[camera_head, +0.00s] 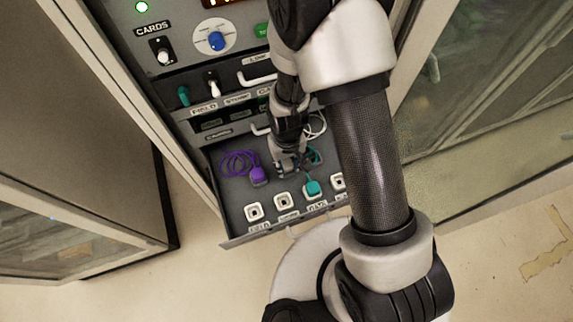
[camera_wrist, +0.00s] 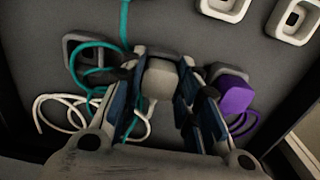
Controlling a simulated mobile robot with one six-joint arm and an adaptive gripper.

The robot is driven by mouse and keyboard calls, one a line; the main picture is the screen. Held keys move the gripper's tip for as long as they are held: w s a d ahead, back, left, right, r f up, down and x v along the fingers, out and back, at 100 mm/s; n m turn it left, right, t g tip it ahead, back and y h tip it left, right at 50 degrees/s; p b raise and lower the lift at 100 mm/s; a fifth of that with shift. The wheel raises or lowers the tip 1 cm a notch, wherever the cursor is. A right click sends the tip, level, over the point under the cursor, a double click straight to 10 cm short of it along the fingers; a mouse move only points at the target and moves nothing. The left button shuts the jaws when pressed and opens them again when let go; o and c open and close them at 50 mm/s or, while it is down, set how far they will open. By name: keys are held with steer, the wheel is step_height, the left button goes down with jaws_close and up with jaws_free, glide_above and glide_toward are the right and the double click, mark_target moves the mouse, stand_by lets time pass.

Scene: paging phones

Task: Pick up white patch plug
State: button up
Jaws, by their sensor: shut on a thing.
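My gripper (camera_wrist: 161,85) is shut on the white patch plug (camera_wrist: 160,76), a pale grey-white block held between the two fingers in the wrist view. A white cable (camera_wrist: 55,104) loops to the left beneath the fingers. In the head view my gripper (camera_head: 287,162) is low over the pull-out drawer (camera_head: 230,205), and the white plug is hidden there. The purple plug (camera_wrist: 233,92) lies close to the right finger; it also shows in the head view (camera_head: 258,176). The teal plug (camera_head: 312,188) sits at a front socket, its teal cable (camera_wrist: 124,22) running past the gripper.
Front sockets (camera_head: 254,211) line the drawer edge. More square sockets (camera_wrist: 292,20) show in the wrist view. A purple cable (camera_head: 236,162) coils at the left of the drawer. The upright panel with switches and a blue knob (camera_head: 217,41) rises behind.

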steer(key=shift+c, duration=1.3)
